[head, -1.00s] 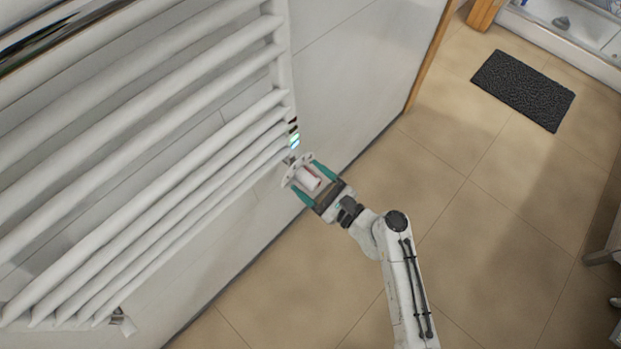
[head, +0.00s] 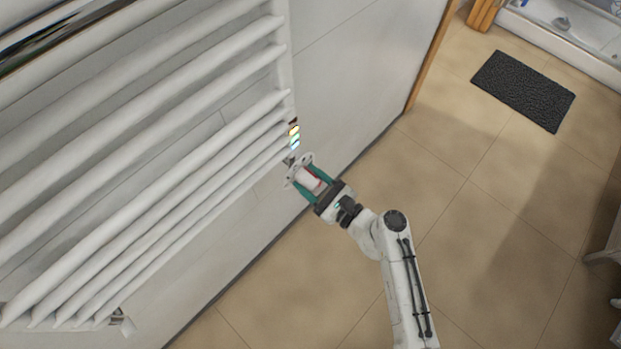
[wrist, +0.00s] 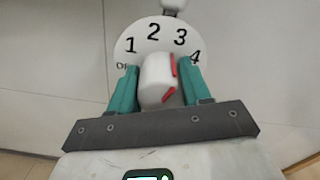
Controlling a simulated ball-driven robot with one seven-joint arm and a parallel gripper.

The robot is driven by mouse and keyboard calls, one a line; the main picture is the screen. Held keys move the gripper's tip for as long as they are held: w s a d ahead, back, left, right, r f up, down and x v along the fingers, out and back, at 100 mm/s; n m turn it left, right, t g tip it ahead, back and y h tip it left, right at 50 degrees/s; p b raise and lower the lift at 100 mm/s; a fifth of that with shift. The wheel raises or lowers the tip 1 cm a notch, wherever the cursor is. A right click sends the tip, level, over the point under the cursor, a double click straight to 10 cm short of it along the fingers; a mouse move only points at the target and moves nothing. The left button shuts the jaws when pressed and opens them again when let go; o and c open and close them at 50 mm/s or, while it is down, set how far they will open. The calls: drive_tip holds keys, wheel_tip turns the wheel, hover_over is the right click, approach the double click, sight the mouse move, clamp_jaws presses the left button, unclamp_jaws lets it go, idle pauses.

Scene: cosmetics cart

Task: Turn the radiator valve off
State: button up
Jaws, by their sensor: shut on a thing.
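The radiator valve's white knob (head: 308,182) sits in front of a round white dial at the radiator's lower right corner. In the wrist view, the dial (wrist: 150,31) shows OFF, 1, 2, 3 and 4 from left to right. The knob (wrist: 154,80) has red marks on its right side, the upper one pointing up towards the 3. My gripper (wrist: 161,72) is shut on the knob, with one teal finger on each side. The left finger partly covers the area by OFF, and the right finger is just below the 4.
The white radiator (head: 150,150) with slanting bars fills the left.

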drive_tip(key=n+b, duration=0.2)
drive_tip(key=n, duration=0.1)
drive_tip(key=n+b, duration=0.2)
drive_tip(key=shift+f, duration=0.3)
drive_tip(key=n+b, duration=0.5)
drive_tip(key=n, duration=0.1)
drive_tip(key=shift+s+f+n, duration=0.1)
drive_tip(key=shift+n, duration=0.2)
drive_tip(key=n+b, duration=0.6)
drive_tip(key=shift+a+f, duration=0.1)
drive_tip(key=shift+f, duration=0.05)
drive_tip(key=n+b, duration=0.5)
drive_tip(key=n, duration=0.1)
drive_tip(key=shift+n+b, duration=0.3)
drive_tip(key=shift+b, duration=0.1)
drive_tip(key=o, duration=1)
drive_tip(key=shift+r, duration=0.2)
